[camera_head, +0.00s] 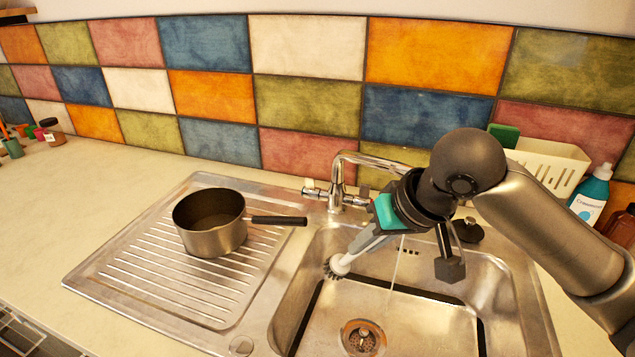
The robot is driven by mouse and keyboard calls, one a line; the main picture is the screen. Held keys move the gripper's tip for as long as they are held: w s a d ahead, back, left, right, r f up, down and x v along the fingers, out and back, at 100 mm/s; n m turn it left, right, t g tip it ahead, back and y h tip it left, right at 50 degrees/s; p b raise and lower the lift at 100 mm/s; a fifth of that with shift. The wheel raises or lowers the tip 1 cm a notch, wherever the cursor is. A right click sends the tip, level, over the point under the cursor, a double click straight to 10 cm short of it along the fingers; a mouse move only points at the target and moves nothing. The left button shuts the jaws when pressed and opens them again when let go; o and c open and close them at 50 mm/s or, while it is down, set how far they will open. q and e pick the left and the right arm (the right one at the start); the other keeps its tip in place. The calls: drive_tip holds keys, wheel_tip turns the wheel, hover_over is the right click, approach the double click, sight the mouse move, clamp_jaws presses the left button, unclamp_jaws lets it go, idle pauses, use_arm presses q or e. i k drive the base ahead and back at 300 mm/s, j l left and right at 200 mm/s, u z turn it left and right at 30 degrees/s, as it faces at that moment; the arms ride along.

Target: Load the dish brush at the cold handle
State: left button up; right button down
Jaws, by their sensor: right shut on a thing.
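My right gripper (384,222) reaches in from the right over the sink and is shut on the dish brush. The brush (341,266) points down and left, its pale head and dark bristles low in the basin near its back left wall. The gripper hides part of the brush handle. The chrome tap (337,185) stands behind the basin, with a small handle on its left (311,192) and another on its right (357,200). I cannot tell which is the cold one. My arm hides the spout's end. A thin pale line like water falls below it. My left gripper is not in view.
A saucepan (213,240) stands on the drainer, its black handle pointing right toward the tap. The basin has a drain (363,338). A cream rack (548,160) and teal soap bottle (591,193) stand back right. The left counter (110,195) is mostly clear.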

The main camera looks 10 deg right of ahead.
sight(308, 192)
drive_tip(key=z, duration=0.95)
drive_tip(key=j+z, duration=0.3)
drive_tip(key=z, duration=0.15)
drive_tip(key=k+j+z, duration=0.15)
drive_tip(key=z, duration=0.3)
drive_tip(key=k+j+z, duration=0.15)
drive_tip(key=j+z, duration=0.15)
drive_tip(key=z, duration=0.2)
drive_tip(key=k+j+z, duration=0.15)
drive_tip(key=k+j, duration=0.2)
drive_tip(key=k+j+z, duration=0.2)
drive_tip(key=k, duration=0.4)
drive_tip(key=j, duration=0.1)
